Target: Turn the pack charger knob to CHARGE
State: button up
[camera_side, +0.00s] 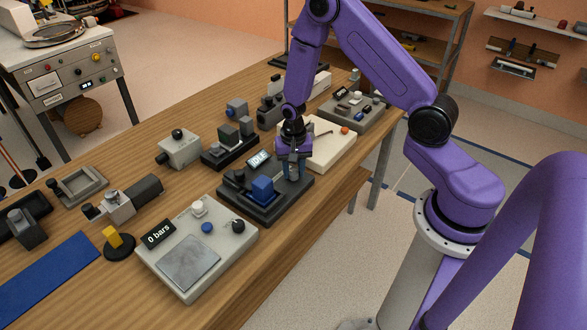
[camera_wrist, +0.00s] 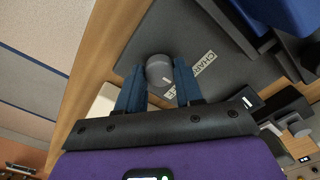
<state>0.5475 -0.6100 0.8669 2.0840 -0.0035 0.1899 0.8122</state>
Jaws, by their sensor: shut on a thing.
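The pack charger (camera_side: 288,203) is a dark flat box on the wooden bench, with a small display reading IDLE (camera_side: 258,159) and a blue block (camera_side: 262,187) seated on it. Its knob (camera_wrist: 159,70) is a grey round cap with a pale pointer mark, seen in the wrist view. A white label (camera_wrist: 203,63) beginning CHAR sits right of the knob, partly hidden by a finger. My gripper (camera_side: 294,172) points down at the charger's right part. In the wrist view, its blue fingers are shut on the knob, one on each side.
A grey unit (camera_side: 197,250) reading 0 bars stands in front left of the charger. A cream tray (camera_side: 325,150) is close behind right. Several fixtures, including a dark stand (camera_side: 228,150), crowd behind. The bench's front edge is near the charger.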

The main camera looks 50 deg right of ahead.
aim_at(294, 172)
jog(key=n, duration=1.3)
jog(key=shift+n, duration=0.4)
dwell(0.4)
jog(key=o, duration=1)
jog(key=shift+o, duration=0.2)
jog(key=shift+r, duration=0.15)
notch_tip(294, 172, up, 17)
jog(key=shift+r, duration=0.15)
